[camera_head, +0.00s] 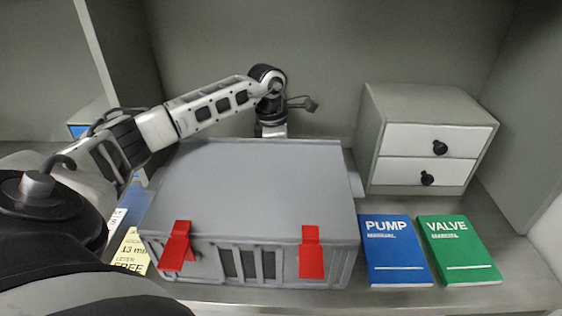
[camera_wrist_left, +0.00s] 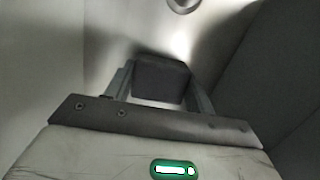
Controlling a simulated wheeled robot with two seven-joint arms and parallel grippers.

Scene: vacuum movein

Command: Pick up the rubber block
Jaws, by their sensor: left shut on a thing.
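In the left wrist view a dark grey block, which looks like the rubber block (camera_wrist_left: 160,78), sits between the two fingers of my left gripper (camera_wrist_left: 160,88). The fingers are shut on its two sides. In the head view my left arm reaches in from the left over the grey case and bends down behind its back edge. The gripper's fingers and the block are hidden there by the case. My right gripper is in neither view.
A large closed grey case (camera_head: 250,185) with two red latches (camera_head: 312,252) fills the middle of the shelf. Right of it stand a two-drawer cabinet (camera_head: 428,140), a blue PUMP book (camera_head: 394,255) and a green VALVE book (camera_head: 458,255). A yellow card (camera_head: 133,250) lies at the left.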

